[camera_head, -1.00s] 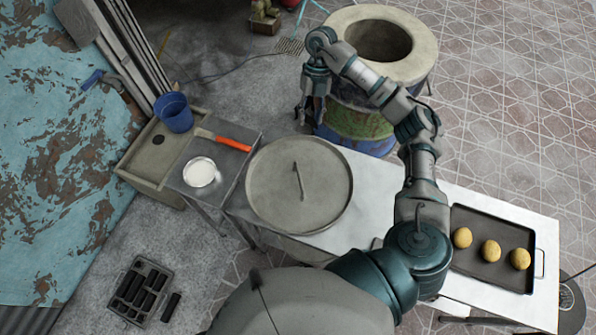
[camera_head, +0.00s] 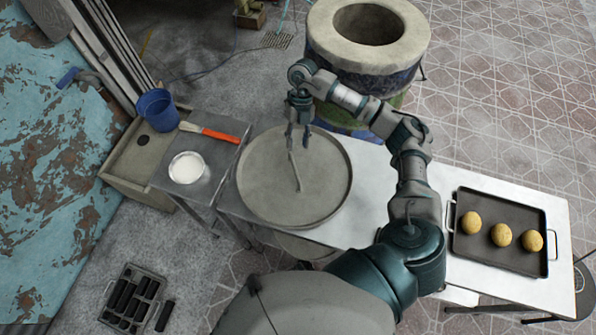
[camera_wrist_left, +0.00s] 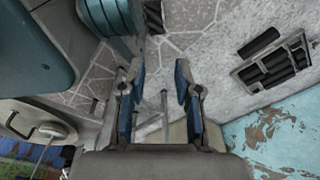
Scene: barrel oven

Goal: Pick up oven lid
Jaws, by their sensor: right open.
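The oven lid (camera_head: 262,188) is a round grey disc with a raised rim, lying flat on the white table. Its thin bar handle (camera_head: 296,178) runs roughly away from me across the middle. My right gripper (camera_head: 299,136) is open and points down over the far part of the lid, near the far end of the handle. The fingertips overlap the handle end in view; I cannot tell if they touch it. My left gripper (camera_wrist_left: 160,95) shows only in the left wrist view, open and empty, with floor beyond its fingers.
The barrel oven (camera_head: 400,55) stands open behind the table. A tray (camera_head: 485,258) with three round buns lies at the right. A white bowl (camera_head: 187,168), an orange-handled brush (camera_head: 210,132) and a blue bucket (camera_head: 158,110) are at the left. A charcoal box (camera_head: 133,300) sits on the floor.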

